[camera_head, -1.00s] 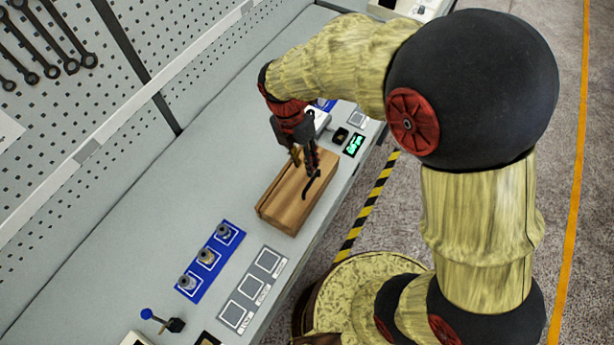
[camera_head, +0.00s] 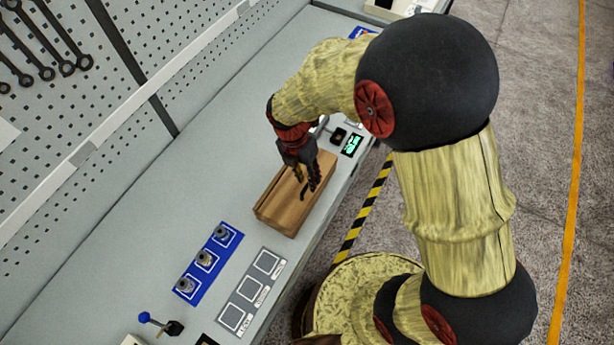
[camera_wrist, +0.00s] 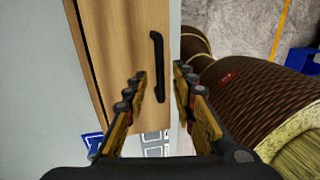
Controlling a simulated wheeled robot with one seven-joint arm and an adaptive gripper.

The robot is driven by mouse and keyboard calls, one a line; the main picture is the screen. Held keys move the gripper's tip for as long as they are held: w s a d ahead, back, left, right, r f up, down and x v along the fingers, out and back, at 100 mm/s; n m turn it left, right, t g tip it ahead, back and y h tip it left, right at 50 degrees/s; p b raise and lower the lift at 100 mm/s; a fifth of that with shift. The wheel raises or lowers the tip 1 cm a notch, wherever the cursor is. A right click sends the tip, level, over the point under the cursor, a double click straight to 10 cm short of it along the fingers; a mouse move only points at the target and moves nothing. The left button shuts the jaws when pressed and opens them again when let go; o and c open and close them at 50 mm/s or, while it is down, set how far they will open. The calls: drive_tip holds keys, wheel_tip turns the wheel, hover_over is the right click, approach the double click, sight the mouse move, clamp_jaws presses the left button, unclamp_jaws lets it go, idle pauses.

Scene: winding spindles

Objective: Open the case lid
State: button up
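The wooden case (camera_head: 283,208) lies shut on the grey bench, and its lid (camera_wrist: 118,40) fills the upper left of the wrist view. A dark handle (camera_wrist: 157,66) runs along the lid near its right edge. My gripper (camera_head: 309,187) is over the case at the handle side, pointing down. In the wrist view my gripper (camera_wrist: 160,88) is open, with the handle showing in the gap between its fingers. I cannot tell how far the fingertips are above the lid.
A blue mat (camera_head: 208,262) with several spindles lies on the bench nearer the bottom, beside a grey panel with square outlines (camera_head: 250,290). A small device with a green display (camera_head: 352,144) stands behind the case. A blue-knobbed lever (camera_head: 146,317) is at lower left.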

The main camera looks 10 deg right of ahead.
drive_tip(key=shift+c, duration=1.2)
clamp_jaws()
